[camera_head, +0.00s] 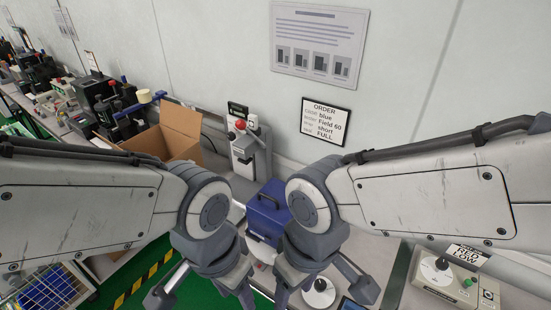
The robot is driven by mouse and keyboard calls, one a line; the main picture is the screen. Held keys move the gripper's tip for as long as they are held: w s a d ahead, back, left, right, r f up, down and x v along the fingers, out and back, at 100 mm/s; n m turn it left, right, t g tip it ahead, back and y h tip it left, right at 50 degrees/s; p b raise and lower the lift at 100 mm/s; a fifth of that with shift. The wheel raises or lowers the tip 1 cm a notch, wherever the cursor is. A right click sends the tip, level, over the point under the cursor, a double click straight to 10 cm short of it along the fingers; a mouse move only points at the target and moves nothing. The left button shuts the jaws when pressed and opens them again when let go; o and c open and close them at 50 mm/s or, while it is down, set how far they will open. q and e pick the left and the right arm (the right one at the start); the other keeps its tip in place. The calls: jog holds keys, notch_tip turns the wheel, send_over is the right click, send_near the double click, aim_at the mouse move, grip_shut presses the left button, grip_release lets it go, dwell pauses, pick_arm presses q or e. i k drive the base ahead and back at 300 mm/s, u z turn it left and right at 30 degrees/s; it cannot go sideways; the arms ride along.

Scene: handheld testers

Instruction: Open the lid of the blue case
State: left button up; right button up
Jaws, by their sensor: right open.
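The blue case (266,214) stands on the bench between my two wrists, with a dark handle on its top. Its lid looks closed. My wrists and grippers hide parts of its sides and front. My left gripper (203,294) is in front and left of the case, its fingers spread apart with nothing seen between them. My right gripper (323,291) is in front and right of the case, open, with its fingers apart. I cannot tell whether either gripper touches the case.
A grey device with a red knob (240,125) stands behind the case. An open cardboard box (180,130) is at the left. A control box (448,278) with a "RED LOW" label is at the right. An order card (325,122) hangs on the wall. A pale disc with a dark knob (319,287) lies below my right gripper.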

aim_at(267, 212)
jog(key=u, duration=1.65)
jog(key=i, duration=1.5)
jog(key=z, duration=2.9)
